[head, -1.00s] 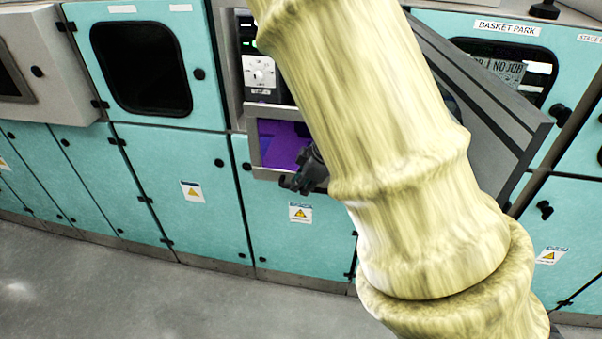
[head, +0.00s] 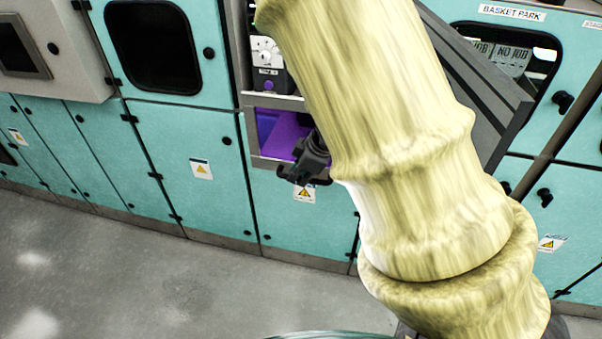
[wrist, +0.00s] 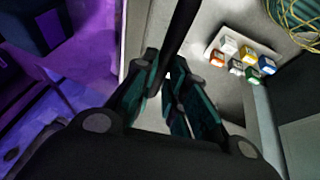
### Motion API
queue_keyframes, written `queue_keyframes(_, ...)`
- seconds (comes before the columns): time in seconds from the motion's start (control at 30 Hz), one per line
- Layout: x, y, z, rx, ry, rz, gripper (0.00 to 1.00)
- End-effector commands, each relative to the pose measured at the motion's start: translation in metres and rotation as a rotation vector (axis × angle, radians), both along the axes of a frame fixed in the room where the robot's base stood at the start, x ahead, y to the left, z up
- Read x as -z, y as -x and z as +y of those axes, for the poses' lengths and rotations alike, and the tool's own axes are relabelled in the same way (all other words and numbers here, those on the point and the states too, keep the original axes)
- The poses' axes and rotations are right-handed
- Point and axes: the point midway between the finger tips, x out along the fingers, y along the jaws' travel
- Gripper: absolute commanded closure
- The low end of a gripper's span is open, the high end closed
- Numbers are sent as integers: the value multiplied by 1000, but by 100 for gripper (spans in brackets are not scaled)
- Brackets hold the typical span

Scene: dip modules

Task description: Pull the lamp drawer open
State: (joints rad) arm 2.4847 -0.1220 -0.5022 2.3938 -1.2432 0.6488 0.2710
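The lamp drawer (head: 254,145) is a grey-framed unit with a purple-lit inside, set in the turquoise cabinet front below a control panel. In the wrist view its purple inside fills the left, beside a pale front edge (wrist: 133,40). My gripper (head: 296,178) is at the drawer's lower right, low against its front. In the wrist view, a dark handle bar (wrist: 181,28) runs down between my fingertips (wrist: 164,72), which look closed around it. The contact itself is partly hidden by the fingers. My pale arm covers the drawer's right side in the head view.
Turquoise cabinet doors (head: 190,150) with small black knobs line the wall. A grey slanted panel (head: 475,85) stands right of my arm. Colored blocks (wrist: 243,58) and a yellow coil (wrist: 300,18) show in the wrist view. The grey floor (head: 130,270) in front is clear.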

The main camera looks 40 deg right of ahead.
Motion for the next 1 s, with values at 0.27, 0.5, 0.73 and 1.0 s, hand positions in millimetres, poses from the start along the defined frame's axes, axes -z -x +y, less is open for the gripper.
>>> queue_keyframes(0.27, 0, 0, 0, 0, 0, 0, 77)
queue_keyframes(0.5, -5, 3, -2, 2, -1, -1, 77)
queue_keyframes(0.73, -26, 12, -5, 3, 0, -3, 77)
queue_keyframes(1.0, -54, 24, -8, 1, 0, -3, 77)
